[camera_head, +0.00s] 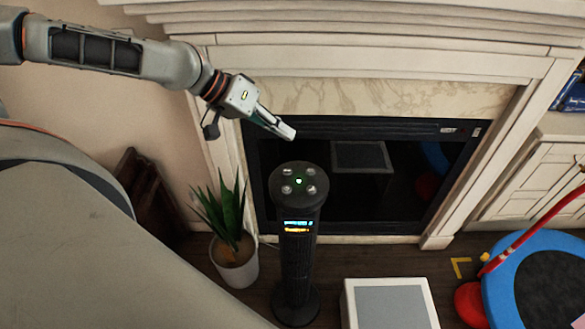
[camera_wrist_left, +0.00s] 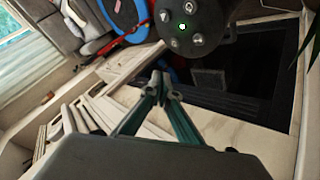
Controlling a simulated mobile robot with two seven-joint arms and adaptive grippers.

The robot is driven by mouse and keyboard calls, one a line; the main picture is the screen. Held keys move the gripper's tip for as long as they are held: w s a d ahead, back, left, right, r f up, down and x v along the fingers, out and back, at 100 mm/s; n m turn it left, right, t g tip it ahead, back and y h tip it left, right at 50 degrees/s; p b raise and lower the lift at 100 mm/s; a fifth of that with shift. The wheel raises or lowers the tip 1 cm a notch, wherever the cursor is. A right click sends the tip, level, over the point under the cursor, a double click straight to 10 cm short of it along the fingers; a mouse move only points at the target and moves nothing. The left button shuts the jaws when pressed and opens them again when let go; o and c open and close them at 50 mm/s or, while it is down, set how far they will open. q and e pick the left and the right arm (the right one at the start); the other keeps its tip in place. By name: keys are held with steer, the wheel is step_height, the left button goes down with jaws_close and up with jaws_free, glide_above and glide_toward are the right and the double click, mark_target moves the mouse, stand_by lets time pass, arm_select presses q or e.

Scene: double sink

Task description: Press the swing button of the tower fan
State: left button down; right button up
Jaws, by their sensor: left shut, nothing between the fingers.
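The black tower fan (camera_head: 299,250) stands upright on the dark floor in front of the fireplace, with a small lit display on its front. Its round top (camera_head: 298,186) carries several silver buttons around a green light. I cannot read which button is swing. My left gripper (camera_head: 287,131) is shut and empty, above and behind the fan top in the head view, apart from it. In the left wrist view the closed fingertips (camera_wrist_left: 162,78) show below the fan top (camera_wrist_left: 190,22). My right gripper is in neither view.
A potted plant (camera_head: 231,235) stands close to the fan's left. A white box with a grey top (camera_head: 390,305) is at its right. A blue trampoline (camera_head: 535,280) with a red bar is farther right. The fireplace (camera_head: 385,180) is behind.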

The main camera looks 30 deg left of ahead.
mark_target(284, 171)
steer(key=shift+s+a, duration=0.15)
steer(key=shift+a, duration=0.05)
arm_select(q)
steer(key=shift+f, duration=0.15)
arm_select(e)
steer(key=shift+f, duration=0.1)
